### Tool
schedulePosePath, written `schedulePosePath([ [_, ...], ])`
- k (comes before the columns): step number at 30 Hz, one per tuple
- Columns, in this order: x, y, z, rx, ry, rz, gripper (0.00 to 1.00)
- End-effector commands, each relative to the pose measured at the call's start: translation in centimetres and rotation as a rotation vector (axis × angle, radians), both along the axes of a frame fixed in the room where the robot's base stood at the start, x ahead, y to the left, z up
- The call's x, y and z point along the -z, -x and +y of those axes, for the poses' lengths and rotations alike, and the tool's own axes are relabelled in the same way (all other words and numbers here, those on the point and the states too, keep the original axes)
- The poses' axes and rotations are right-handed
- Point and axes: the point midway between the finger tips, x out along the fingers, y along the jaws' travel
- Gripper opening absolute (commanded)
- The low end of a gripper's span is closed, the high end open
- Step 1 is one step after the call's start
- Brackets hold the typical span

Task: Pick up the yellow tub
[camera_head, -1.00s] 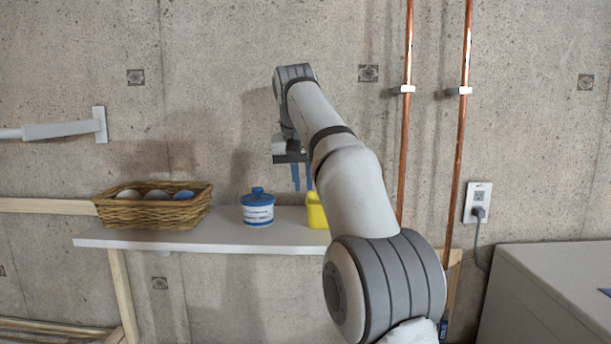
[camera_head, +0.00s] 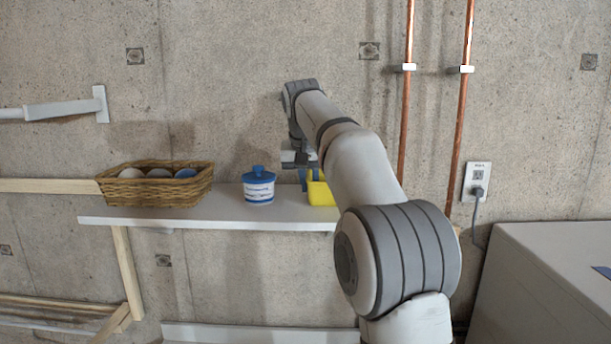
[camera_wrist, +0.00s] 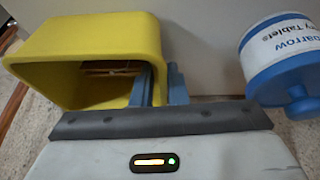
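The yellow tub (camera_head: 321,194) stands on the white shelf, partly hidden behind my arm in the head view. In the wrist view the yellow tub (camera_wrist: 85,40) fills the upper left, its open mouth towards the camera. My gripper (camera_wrist: 160,85) is at the tub's side wall nearest the blue-and-white jar. One blue finger shows inside the mouth and the other just outside the wall, with the wall between them. The fingers look apart; whether either touches the wall is hard to tell. In the head view my gripper (camera_head: 308,180) is at the tub's rim.
A blue-and-white lidded jar (camera_head: 258,187) stands left of the tub; it also shows close to my gripper in the wrist view (camera_wrist: 285,55). A wicker basket (camera_head: 155,190) is farther left on the shelf (camera_head: 215,217). Copper pipes (camera_head: 405,100) run up the concrete wall behind.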

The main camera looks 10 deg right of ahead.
Motion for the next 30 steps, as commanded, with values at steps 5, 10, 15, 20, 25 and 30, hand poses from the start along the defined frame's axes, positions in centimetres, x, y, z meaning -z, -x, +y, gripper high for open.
schedulePosePath([
  [5, 1.0, -0.1, 0.0, 0.002, 0.0, 0.021, 0.14],
  [10, 0.9, -0.1, -0.1, 0.002, 0.0, 0.019, 0.04],
  [15, 0.9, -0.1, -0.1, 0.002, -0.001, 0.018, 0.0],
  [20, 0.8, -0.1, -0.1, 0.002, 0.0, 0.016, 0.0],
  [25, 0.8, 0.2, -0.1, 0.003, -0.001, 0.015, 0.0],
  [30, 0.8, 1.0, -0.2, 0.009, -0.001, 0.015, 0.0],
])
